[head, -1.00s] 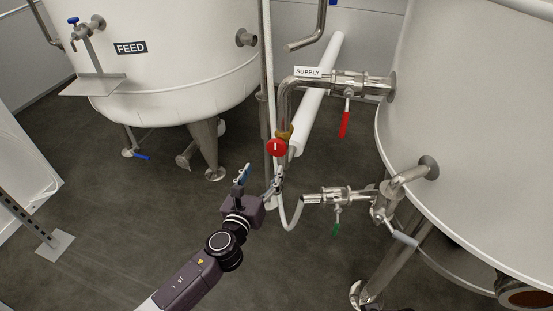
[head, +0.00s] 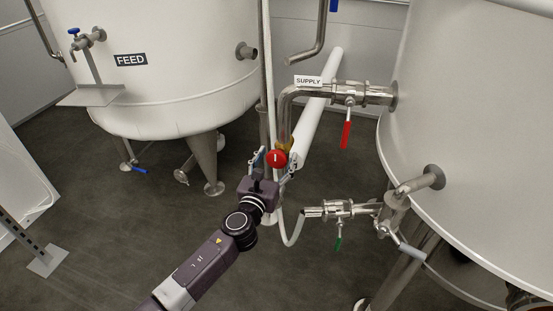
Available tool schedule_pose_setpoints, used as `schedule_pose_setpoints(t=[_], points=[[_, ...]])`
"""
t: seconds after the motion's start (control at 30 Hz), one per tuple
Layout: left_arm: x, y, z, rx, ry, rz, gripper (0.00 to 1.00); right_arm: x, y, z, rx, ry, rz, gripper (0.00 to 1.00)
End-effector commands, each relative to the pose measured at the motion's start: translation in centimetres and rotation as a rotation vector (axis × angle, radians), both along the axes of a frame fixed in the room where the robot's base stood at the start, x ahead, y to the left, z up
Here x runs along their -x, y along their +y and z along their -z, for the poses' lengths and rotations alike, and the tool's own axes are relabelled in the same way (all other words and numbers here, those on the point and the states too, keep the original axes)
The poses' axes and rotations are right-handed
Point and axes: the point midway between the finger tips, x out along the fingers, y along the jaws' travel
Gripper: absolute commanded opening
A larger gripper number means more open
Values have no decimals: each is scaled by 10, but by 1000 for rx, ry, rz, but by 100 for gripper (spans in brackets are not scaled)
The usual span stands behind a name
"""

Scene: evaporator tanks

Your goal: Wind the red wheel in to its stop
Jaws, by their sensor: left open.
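The red wheel (head: 276,158) is a small round red knob with a white mark. It sits on a brass-coloured fitting (head: 287,144) at the lower end of the supply pipe. My left gripper (head: 272,161) is open, with one finger on each side of the red wheel in the picture. Whether the fingers touch the wheel I cannot tell. The wheel hides part of the fingers. My right gripper is not in view.
The supply pipe (head: 285,105) has a valve with a red lever (head: 345,135). Below right, a valve with a green lever (head: 338,243) joins a pale hose (head: 288,242). The feed tank (head: 180,85) stands left, another large tank (head: 470,130) right. Dark floor lies between.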

Motion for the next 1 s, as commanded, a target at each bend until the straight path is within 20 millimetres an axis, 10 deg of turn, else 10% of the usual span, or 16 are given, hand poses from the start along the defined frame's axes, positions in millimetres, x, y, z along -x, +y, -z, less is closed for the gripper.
schedule_pose_setpoints(t=[0.17, 0.53, 1.0], points=[[0, 0, 0, 1, 0, 0, 60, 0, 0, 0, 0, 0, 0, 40], [0, 0, 1, 1, 1, 0, 21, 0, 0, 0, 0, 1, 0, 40], [1, 0, 2, 127, 43, 1, 21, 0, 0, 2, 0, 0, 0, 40]])
